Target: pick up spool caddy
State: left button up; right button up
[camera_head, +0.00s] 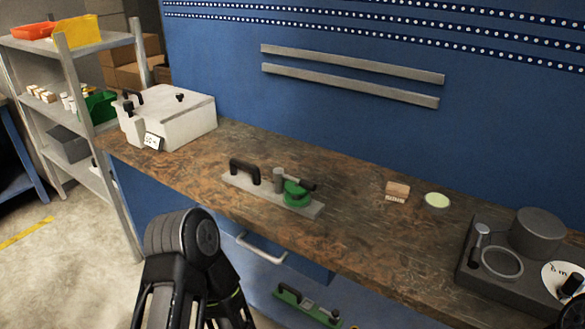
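What looks like the spool caddy is a light grey flat base (240,184) on the wooden bench. It has a black arched handle (244,171) at its left end, with a grey post and a green spool (297,193) towards its right. It lies flat, with nothing of mine touching it. A black jointed part of my arm rises from the bottom edge, left of centre, in front of the bench. No fingertips of either gripper show, so their state is hidden.
The bench (350,215) also carries a white lidded box (180,118), a small wooden block (397,189), a pale green dish (437,200) and a dark grey device (500,262). A green-based item with a dark handle (296,297) is below. A shelf rack (135,200) stands left.

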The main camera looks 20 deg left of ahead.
aim_at(254, 184)
jog(key=i+j+z, duration=0.1)
jog(key=j, duration=0.35)
jog(key=i+j+z, duration=0.1)
jog(key=j, duration=0.35)
jog(key=i+j, duration=0.25)
jog(key=j, duration=0.2)
jog(key=i+j+z, duration=0.15)
jog(key=j, duration=0.3)
jog(key=i+j+z, duration=0.1)
jog(key=j, duration=0.35)
jog(key=j+z, duration=0.1)
jog(key=j, duration=0.35)
jog(key=i, duration=0.05)
